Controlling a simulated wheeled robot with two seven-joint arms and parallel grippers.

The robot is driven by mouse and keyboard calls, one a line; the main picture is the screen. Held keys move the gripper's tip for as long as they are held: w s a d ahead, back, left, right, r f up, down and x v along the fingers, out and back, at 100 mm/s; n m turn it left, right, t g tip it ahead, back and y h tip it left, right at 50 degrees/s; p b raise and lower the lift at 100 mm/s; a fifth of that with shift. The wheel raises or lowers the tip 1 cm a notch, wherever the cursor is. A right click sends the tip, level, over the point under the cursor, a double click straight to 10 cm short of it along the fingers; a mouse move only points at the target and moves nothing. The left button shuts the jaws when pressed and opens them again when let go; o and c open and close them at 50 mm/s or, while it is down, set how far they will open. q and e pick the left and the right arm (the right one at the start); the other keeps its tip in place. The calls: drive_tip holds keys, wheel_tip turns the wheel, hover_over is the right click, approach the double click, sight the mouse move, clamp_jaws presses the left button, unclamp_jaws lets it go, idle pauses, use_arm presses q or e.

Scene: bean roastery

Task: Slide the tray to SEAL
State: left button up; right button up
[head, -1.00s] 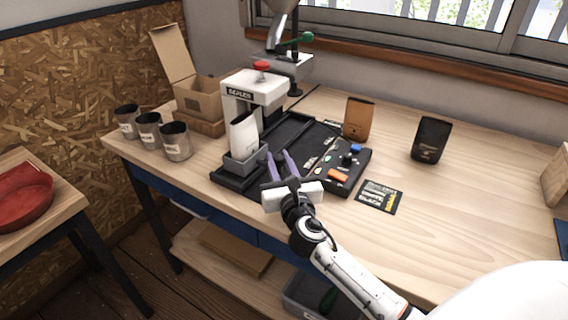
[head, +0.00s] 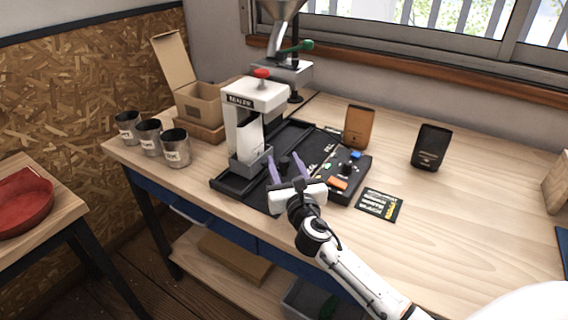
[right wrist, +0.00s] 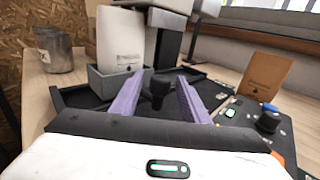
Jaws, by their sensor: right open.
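The grey tray (head: 238,168) sits on the black track (head: 237,183) at its near left end, by the sealer (head: 258,98). A white bag stands upright in the tray; in the right wrist view the bag (right wrist: 121,38) and tray (right wrist: 103,86) show at upper left. My right gripper (head: 286,165) is open, its purple fingers just right of the tray. In the right wrist view a black knob (right wrist: 158,90) stands between the fingertips; I cannot tell whether they touch it. My left gripper is not in view.
A control panel (head: 357,177) with coloured buttons lies right of my gripper. Several metal cups (head: 175,148) and an open cardboard box (head: 197,100) stand at left. A brown bag (head: 359,127), a black bag (head: 431,146) and a card (head: 379,205) are at right. The right tabletop is largely clear.

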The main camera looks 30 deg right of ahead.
drive_tip(key=v, duration=1)
drive_tip(key=shift+s, duration=0.15)
drive_tip(key=shift+c, duration=0.2)
